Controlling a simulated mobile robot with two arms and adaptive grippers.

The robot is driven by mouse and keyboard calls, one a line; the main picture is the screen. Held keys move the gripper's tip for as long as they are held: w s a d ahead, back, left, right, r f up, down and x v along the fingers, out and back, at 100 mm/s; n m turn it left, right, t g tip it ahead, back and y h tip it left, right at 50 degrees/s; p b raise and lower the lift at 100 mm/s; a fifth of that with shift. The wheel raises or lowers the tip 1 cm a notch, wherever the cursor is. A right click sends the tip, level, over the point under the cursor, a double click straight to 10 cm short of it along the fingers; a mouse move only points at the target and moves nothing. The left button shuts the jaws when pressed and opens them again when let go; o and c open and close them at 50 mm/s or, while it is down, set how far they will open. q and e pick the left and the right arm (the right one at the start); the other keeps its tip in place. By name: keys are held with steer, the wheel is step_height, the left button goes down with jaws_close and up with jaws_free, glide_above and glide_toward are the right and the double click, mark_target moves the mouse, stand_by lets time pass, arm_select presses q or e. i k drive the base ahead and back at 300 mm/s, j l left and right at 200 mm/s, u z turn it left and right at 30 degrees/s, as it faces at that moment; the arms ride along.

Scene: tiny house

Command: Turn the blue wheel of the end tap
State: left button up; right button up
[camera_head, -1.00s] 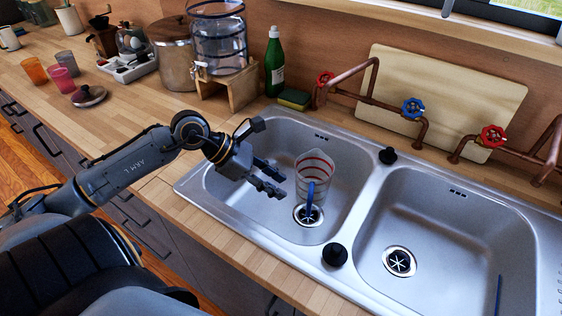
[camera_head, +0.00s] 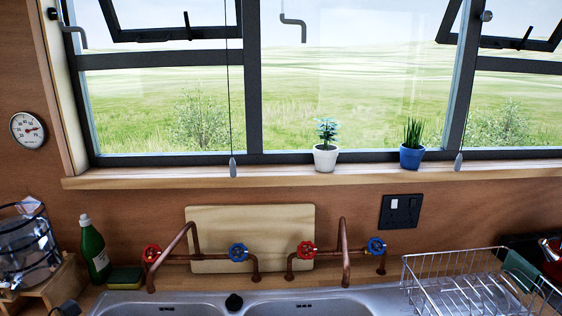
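Two copper pipe taps stand behind the sink, each with a red and a blue wheel. The right-hand tap (camera_head: 345,255) has a red wheel (camera_head: 306,250) on its left and a blue wheel (camera_head: 376,246) at its right end. The left-hand tap (camera_head: 183,245) has a red wheel (camera_head: 152,255) and a blue wheel (camera_head: 238,252). Nothing touches any wheel. A small dark part at the bottom left edge may be my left arm; the fingers of my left gripper are out of view. My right gripper is not in view.
The sink's back rim (camera_head: 270,297) runs along the bottom. A wire dish rack (camera_head: 455,280) stands right of the taps. A green bottle (camera_head: 94,252), a sponge (camera_head: 125,279) and a glass dispenser (camera_head: 25,250) are left. A wooden board (camera_head: 250,220) leans behind the taps.

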mark_target(238, 252)
steer(key=k, duration=1)
